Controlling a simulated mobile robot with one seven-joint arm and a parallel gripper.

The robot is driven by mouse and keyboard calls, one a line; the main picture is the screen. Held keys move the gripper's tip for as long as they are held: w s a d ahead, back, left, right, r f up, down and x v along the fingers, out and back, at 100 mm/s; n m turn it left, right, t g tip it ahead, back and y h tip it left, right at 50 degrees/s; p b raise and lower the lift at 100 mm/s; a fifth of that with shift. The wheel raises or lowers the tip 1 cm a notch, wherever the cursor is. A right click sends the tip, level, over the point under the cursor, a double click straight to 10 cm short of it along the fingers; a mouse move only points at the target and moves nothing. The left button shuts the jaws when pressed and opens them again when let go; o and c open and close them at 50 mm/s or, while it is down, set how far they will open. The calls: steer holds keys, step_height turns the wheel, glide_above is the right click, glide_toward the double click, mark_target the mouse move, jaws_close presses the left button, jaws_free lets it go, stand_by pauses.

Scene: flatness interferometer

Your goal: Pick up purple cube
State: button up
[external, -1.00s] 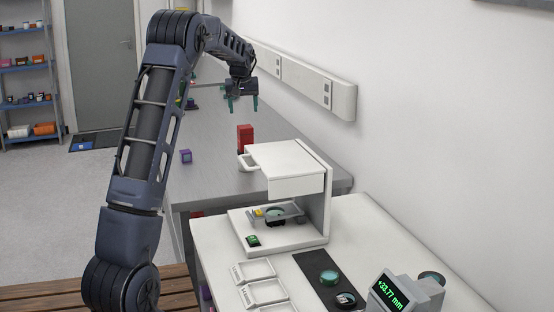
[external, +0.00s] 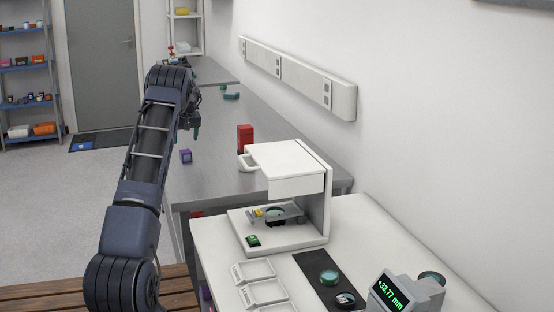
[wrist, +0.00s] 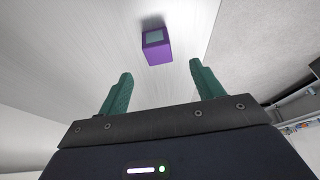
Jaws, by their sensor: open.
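The purple cube (external: 186,156) sits on the grey bench near its left edge. My gripper (external: 196,132) is above the bench, close to the cube in the external view and partly hidden by my arm. In the wrist view my gripper (wrist: 160,75) has its two green fingers apart with nothing between them.
A red block (external: 245,138) and a white mug (external: 246,162) stand to the right of the cube. A white instrument (external: 290,170) is on the nearer white table. A green object (external: 231,96) lies farther back. The bench around the cube is clear.

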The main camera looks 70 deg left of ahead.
mark_target(185, 151)
steer(key=x, duration=0.9)
steer(key=shift+w+a, duration=0.1)
steer(key=shift+w, duration=0.1)
steer(key=shift+c, duration=0.5)
steer(key=c, duration=1.1)
